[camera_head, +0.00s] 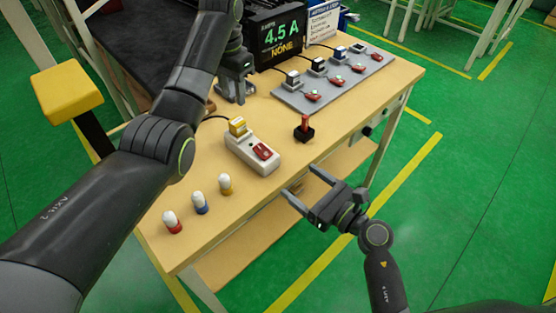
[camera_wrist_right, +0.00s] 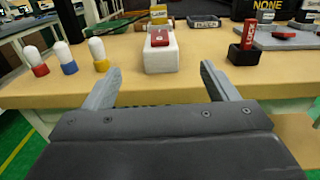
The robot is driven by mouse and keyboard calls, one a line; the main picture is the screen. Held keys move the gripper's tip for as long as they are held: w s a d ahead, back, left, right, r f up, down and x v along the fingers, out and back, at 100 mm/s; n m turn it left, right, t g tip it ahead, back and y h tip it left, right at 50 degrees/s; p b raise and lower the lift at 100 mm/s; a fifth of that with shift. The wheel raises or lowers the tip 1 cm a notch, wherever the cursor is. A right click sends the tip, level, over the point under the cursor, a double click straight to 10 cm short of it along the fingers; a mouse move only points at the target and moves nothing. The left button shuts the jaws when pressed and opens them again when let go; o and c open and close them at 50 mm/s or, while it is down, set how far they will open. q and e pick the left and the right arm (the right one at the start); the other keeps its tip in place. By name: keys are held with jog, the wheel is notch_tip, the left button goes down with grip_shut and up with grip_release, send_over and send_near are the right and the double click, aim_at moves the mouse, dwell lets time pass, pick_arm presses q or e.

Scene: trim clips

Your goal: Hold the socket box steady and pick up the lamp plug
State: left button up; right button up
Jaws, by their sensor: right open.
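The white socket box (camera_head: 240,153) lies on the wooden table with a red rocker switch on top. A yellow-topped plug (camera_head: 238,126) with a black cord sits at its far end. The box is also in the right wrist view (camera_wrist_right: 160,58), straight ahead between my fingers. I cannot tell for certain which plug is the lamp plug. My right gripper (camera_head: 301,203) is open and empty, off the table's front edge and short of the box. My left gripper (camera_head: 236,94) points down over the table behind the box, apart from it. Whether its fingers are apart is unclear.
A grey strip (camera_head: 290,98) with several plugs and red switches lies at the back right. A display (camera_head: 280,38) reads 4.5 A and NONE. Three capped bulbs (camera_head: 199,204) stand front left.

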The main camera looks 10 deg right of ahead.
aim_at(259, 149)
jog(key=x, duration=1.5)
jog(key=shift+w+a, duration=0.15)
jog(key=shift+c, duration=0.3)
jog(key=c, duration=1.2)
